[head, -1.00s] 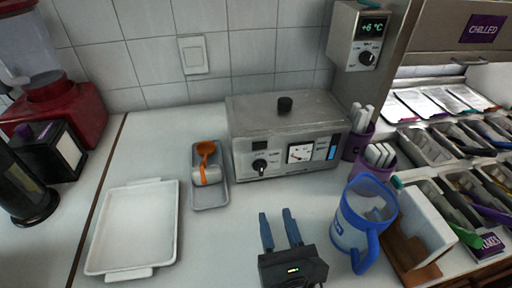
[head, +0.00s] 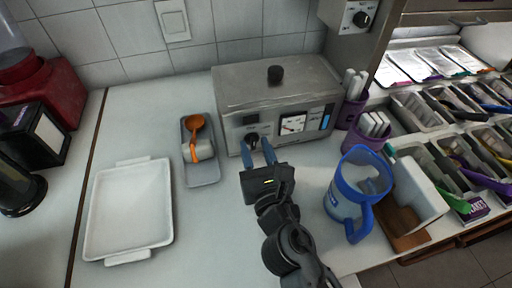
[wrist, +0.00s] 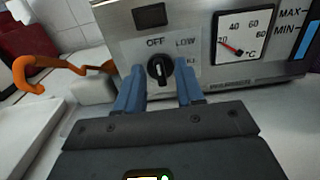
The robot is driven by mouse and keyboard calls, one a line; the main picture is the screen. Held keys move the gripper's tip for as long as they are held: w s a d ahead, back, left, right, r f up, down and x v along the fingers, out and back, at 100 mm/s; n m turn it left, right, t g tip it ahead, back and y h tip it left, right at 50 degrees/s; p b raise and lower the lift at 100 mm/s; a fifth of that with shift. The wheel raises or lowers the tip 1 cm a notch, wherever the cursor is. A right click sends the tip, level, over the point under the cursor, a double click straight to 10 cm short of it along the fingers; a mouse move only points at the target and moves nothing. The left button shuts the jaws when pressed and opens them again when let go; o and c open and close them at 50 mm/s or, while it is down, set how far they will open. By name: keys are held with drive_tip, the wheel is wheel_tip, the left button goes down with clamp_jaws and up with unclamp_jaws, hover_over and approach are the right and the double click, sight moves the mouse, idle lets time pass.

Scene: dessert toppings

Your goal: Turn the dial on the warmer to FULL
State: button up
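The warmer (head: 275,95) is a grey metal box with a black lid knob, standing against the tiled wall. Its black dial (wrist: 159,70) is on the front panel, with OFF above it and LOW to the upper right. A further label at the right is partly hidden by a finger. The dial's white mark looks near upright, towards OFF. My gripper (head: 259,148) is at the front panel, its blue fingers apart. In the wrist view the fingers stand left and right of the dial with gaps beside it; contact is not visible.
A gauge (wrist: 239,38) sits right of the dial. An orange scoop (head: 194,124) lies on a grey tray (head: 203,172) to the left. A blue-rimmed jug (head: 347,205) stands to the right of my arm. A white tray (head: 128,212) lies front left.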

drive_tip(key=shift+c, duration=0.3)
clamp_jaws()
drive_tip(key=shift+m, duration=0.3)
drive_tip(key=m, duration=0.3)
drive_tip(key=shift+f+m+b, duration=0.1)
drive_tip(key=shift+m+b, duration=0.25)
drive_tip(key=shift+m, duration=0.05)
drive_tip(key=m+b, duration=0.1)
drive_tip(key=m, duration=0.3)
drive_tip(key=shift+d+f+m, duration=0.1)
drive_tip(key=shift+m, duration=0.2)
drive_tip(key=m+b, duration=0.1)
drive_tip(key=m, duration=0.3)
drive_tip(key=shift+w+f, duration=0.1)
drive_tip(key=shift+m+b, duration=1.1)
drive_tip(key=shift+m, duration=1.4)
